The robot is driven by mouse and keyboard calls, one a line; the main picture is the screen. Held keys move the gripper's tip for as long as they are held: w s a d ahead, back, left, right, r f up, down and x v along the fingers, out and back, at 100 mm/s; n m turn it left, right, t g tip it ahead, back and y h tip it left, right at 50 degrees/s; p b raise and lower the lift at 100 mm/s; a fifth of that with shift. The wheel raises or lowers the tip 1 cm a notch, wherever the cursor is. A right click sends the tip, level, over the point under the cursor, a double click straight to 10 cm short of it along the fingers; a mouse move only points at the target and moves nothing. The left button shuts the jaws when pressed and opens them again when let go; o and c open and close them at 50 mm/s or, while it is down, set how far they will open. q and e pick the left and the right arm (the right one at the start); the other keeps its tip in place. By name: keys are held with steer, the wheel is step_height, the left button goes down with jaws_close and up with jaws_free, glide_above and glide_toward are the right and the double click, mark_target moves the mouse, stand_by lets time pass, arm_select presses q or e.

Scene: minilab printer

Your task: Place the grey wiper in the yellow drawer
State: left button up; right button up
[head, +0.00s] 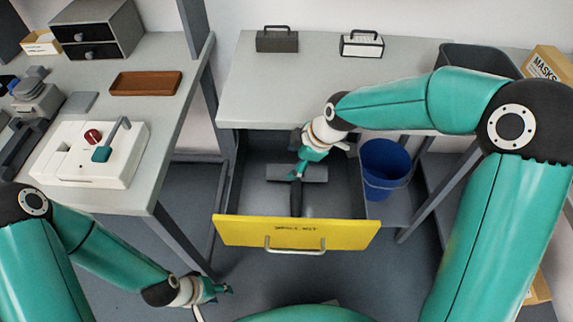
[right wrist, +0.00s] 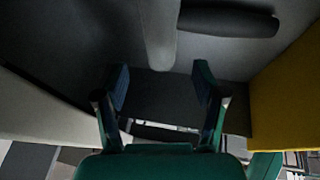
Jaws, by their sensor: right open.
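The yellow-fronted drawer (head: 340,233) is pulled out below the back table in the head view. The grey wiper (head: 317,174) lies inside it, its light bar crosswise and its dark handle pointing to the yellow front. My right gripper (head: 294,176) reaches down into the drawer over the wiper. In the right wrist view it is open (right wrist: 160,82); the wiper's bar (right wrist: 158,35) shows between and beyond the parted fingers. Whether the fingers touch it I cannot tell. My left gripper (head: 226,290) hangs low in front of the left table; its fingers are too small to read.
A blue bucket (head: 385,168) stands just right of the drawer. The left table holds a white device (head: 75,165), a brown tray (head: 145,84) and a small drawer cabinet (head: 100,30). Two small handled boxes (head: 277,41) (head: 362,46) stand on the back table, whose middle is clear.

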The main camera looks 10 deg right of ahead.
steer(key=v, duration=0.5)
stand_by(0.4)
